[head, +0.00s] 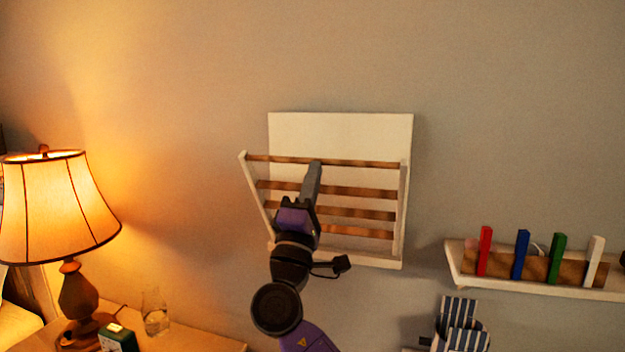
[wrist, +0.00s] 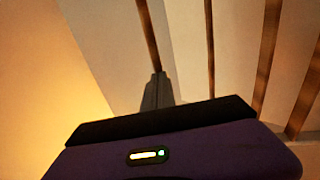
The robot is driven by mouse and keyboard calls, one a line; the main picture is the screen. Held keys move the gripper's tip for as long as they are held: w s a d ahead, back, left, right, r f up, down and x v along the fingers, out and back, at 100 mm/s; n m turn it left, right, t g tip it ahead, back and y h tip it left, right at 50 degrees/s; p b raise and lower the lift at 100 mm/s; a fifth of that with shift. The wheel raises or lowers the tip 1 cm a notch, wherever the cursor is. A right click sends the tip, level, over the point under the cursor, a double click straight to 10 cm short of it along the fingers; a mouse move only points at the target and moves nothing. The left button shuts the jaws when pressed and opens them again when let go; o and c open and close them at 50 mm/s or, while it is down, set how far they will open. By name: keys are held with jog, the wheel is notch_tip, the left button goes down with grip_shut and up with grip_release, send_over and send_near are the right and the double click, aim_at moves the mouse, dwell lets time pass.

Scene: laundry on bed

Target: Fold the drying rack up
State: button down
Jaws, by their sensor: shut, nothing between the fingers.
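The drying rack is mounted on the wall in the head view, with a white back panel (head: 340,135) and a frame of wooden rods (head: 356,190) between white side arms. The frame leans out from the panel at the top, at a slant. My gripper (head: 317,165) is shut and empty, and its tips are at the top rod in the picture; I cannot tell whether they touch it. In the wrist view the shut fingers (wrist: 158,78) point at the lower end of one rod (wrist: 149,35), with more rods to the right.
A lit lamp (head: 55,205) stands on a bedside table at the left, beside a glass (head: 155,312) and a dark green clock (head: 117,338). A white shelf (head: 540,288) with coloured pegs is at the right. Striped cloth (head: 460,325) is below it. The wall around the rack is clear.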

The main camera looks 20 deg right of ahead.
jog(key=w+d+r+g+p, duration=0.1)
jog(key=w+d+r, duration=0.1)
jog(key=w, duration=0.1)
jog(key=w+d+r+y+p, duration=0.1)
jog(key=w+d, duration=0.2)
jog(key=w, duration=0.1)
jog(key=w+d+r+g+p, duration=0.1)
jog(key=w+d+r, duration=0.1)
jog(key=w+d, duration=0.1)
jog(key=shift+w+r+g+y, duration=0.3)
jog(key=shift+w+y, duration=0.1)
jog(key=shift+w, duration=0.25)
jog(key=shift+d+r, duration=0.2)
jog(key=shift+r, duration=0.1)
